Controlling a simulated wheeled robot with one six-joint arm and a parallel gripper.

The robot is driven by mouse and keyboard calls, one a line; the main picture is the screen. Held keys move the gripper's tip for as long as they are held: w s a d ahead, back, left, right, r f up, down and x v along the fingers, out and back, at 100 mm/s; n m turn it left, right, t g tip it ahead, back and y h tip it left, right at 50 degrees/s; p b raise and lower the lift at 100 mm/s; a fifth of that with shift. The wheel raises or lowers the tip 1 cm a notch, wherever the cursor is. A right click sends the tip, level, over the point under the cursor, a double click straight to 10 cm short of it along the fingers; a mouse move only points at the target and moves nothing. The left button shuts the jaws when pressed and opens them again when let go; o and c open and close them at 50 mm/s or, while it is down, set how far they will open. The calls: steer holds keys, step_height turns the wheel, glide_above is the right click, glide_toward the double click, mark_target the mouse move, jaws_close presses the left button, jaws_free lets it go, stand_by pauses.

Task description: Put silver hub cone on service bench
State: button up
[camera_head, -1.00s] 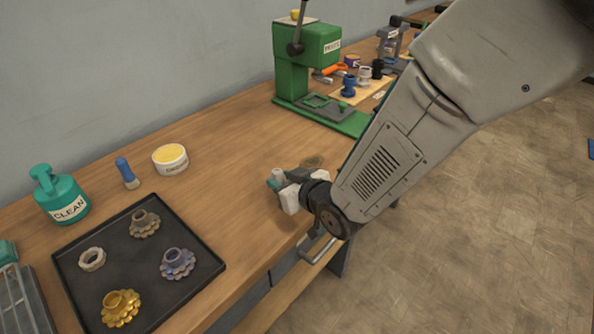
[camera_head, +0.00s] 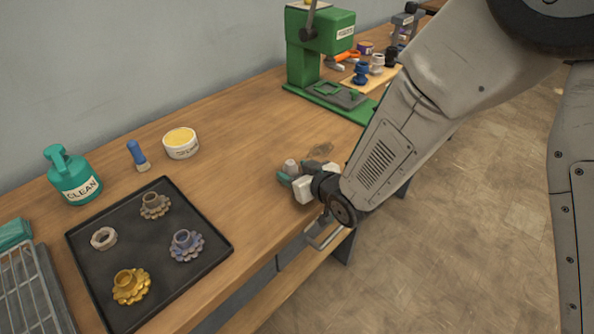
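The silver hub cone (camera_head: 291,167) shows as a small grey, upright cylinder at the tip of my gripper (camera_head: 298,172), over the service bench (camera_head: 235,130) near its front edge. The teal gripper fingers look spread, one on each side of the cone, with the white finger bases apart. The cone's lower part is hidden by the near finger. It appears to stand on the wood, but its contact with the bench is not visible.
A black tray (camera_head: 83,283) on the left holds several hub parts and a ring. A CLEAN bottle (camera_head: 75,178), a brush (camera_head: 138,155) and a yellow-topped tub (camera_head: 181,144) stand behind it. A green press (camera_head: 325,45) stands farther back. Bare wood surrounds my gripper.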

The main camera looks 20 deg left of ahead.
steer(key=shift+r, duration=0.15)
steer(key=v, duration=1.2)
steer(key=w+d+r+m+h, duration=0.1)
steer(key=d+r+m+h, duration=0.3)
steer(key=d, duration=0.9)
steer(key=w+d+r+m+h, duration=0.2)
steer(key=d+r+h, duration=0.35)
steer(key=d, duration=0.65)
steer(key=s+d+r+m+g+h, duration=0.1)
steer(key=s+d+r+m+g, duration=0.1)
steer(key=s+d, duration=0.4)
steer(key=s+d+r+m+g, duration=0.3)
steer(key=s+d+r+g, duration=0.1)
steer(key=s, duration=0.9)
steer(key=shift+s+d+r+h, duration=0.35)
steer(key=shift+d+r, duration=0.25)
steer(key=shift+d, duration=0.6)
